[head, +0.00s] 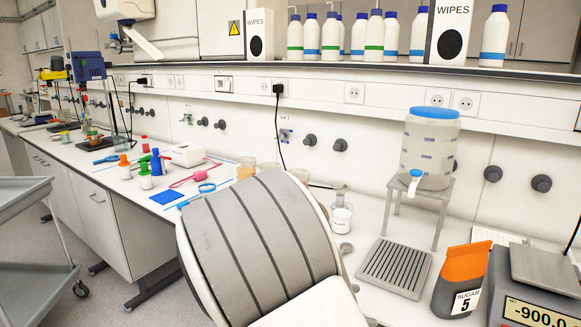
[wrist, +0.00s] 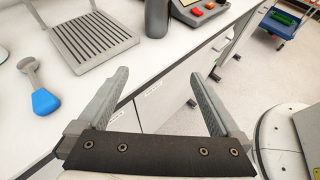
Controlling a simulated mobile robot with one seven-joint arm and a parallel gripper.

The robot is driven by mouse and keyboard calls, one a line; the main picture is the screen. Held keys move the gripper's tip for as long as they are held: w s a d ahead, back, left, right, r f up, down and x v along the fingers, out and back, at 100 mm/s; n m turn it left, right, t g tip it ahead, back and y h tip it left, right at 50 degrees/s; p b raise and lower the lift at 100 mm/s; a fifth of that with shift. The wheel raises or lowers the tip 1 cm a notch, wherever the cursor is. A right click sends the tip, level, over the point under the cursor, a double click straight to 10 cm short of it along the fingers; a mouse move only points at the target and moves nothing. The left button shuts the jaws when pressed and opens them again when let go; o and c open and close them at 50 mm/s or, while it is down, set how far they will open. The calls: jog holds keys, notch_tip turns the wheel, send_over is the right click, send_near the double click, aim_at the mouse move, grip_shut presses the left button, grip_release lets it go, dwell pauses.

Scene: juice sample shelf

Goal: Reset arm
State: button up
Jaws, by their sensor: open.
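My gripper (wrist: 158,92) shows in the wrist view with its two fingers wide apart and nothing between them. It hangs over the front edge of the bench (wrist: 120,88), with the cabinet front and floor showing behind the gap. In the head view my own grey and white arm link fills the lower middle and hides part of the bench; the gripper itself does not show there.
An orange-topped sugar bag (head: 461,282) stands by a scale (head: 538,290) reading -900.0. A drip tray (head: 396,266) and a water dispenser (head: 428,148) on a stand are behind. A blue-handled scoop (wrist: 38,88) lies on the bench. A grey cart (head: 30,235) stands at left.

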jog(key=s+d+r+m+t+y+p, duration=0.2)
jog(key=s+r+m+y+p, duration=0.3)
jog(key=s+r+m+y, duration=0.7)
jog(key=shift+s+r+m+t+y, duration=0.4)
jog(key=shift+s+r+m+t, duration=0.3)
jog(key=shift+s+r+m, duration=2.5)
